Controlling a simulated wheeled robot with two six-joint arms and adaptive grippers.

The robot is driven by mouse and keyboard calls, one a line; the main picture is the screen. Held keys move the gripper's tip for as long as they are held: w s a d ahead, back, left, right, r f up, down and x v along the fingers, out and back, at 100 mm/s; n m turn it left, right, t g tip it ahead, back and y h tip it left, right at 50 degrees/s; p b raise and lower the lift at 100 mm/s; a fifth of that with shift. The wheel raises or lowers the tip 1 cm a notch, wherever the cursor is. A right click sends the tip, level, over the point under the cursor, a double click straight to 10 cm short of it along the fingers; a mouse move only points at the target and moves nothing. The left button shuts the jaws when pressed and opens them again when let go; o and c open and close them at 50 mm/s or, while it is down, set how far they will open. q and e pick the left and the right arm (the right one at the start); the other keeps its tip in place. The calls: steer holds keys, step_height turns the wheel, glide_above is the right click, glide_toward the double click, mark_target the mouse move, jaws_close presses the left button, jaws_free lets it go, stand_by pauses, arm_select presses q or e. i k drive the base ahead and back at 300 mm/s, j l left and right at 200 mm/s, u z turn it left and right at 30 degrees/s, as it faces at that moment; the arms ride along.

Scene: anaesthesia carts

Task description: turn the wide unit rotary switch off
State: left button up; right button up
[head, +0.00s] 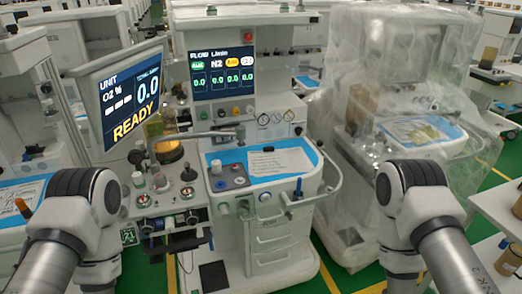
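The anaesthesia cart (275,235) in the middle is the largest unit facing me. Its left screen (128,95) is lit and reads UNIT, O2 %, 0.0 and READY. Its upper screen (222,72) is lit and shows flow readings of 0.0. Small knobs and round gauges sit on its left panel (165,200), and a blue-ringed round control (223,209) is on its front. I cannot tell which of these is the rotary switch or how it is set. My two arms enter from the lower left and lower right. Neither gripper shows.
A blue-edged tray with a paper (277,162) is on the cart top, with a curved rail (327,183) at its right. A plastic-covered cart (400,85) stands at the right. More carts fill the back. Green floor with yellow lines shows between them.

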mark_target(299, 129)
steer(key=i+l+z, duration=0.25)
steer(key=z, duration=0.15)
steer(key=i+l+z, duration=0.15)
steer(key=z, duration=0.2)
steer(key=i+l+z, duration=0.1)
steer(key=i+z, duration=0.3)
